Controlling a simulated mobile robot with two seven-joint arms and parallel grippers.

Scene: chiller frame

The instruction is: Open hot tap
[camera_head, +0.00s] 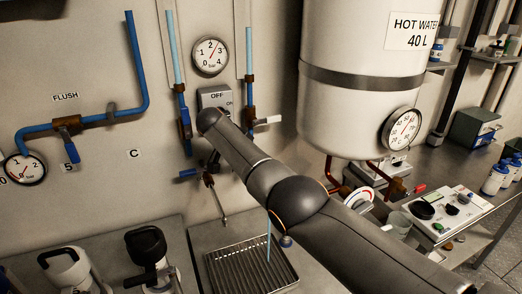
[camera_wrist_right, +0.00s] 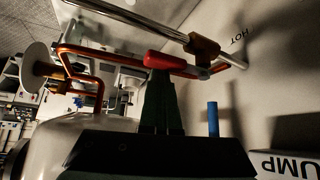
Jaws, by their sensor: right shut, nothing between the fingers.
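In the right wrist view, a red lever handle (camera_wrist_right: 166,62) joins a brass valve body (camera_wrist_right: 203,48) on a metal pipe, beside a HOT label on the wall. My right gripper (camera_wrist_right: 160,82) is shut and empty, its dark fingertips right at the red handle; I cannot tell whether they touch. In the head view, my right arm reaches from the lower right to the wall, and its gripper (camera_head: 212,160) is small and dark below the wrist. The spout (camera_head: 219,202) hangs below it. The red handle is not clear there. My left gripper is out of view.
A blue handle (camera_head: 188,173) sits left of my right gripper and also shows in the wrist view (camera_wrist_right: 213,119). An OFF/ON switch box (camera_head: 215,97) is above. The hot water tank (camera_head: 350,110) is to the right. A drain grate (camera_head: 252,268) lies below.

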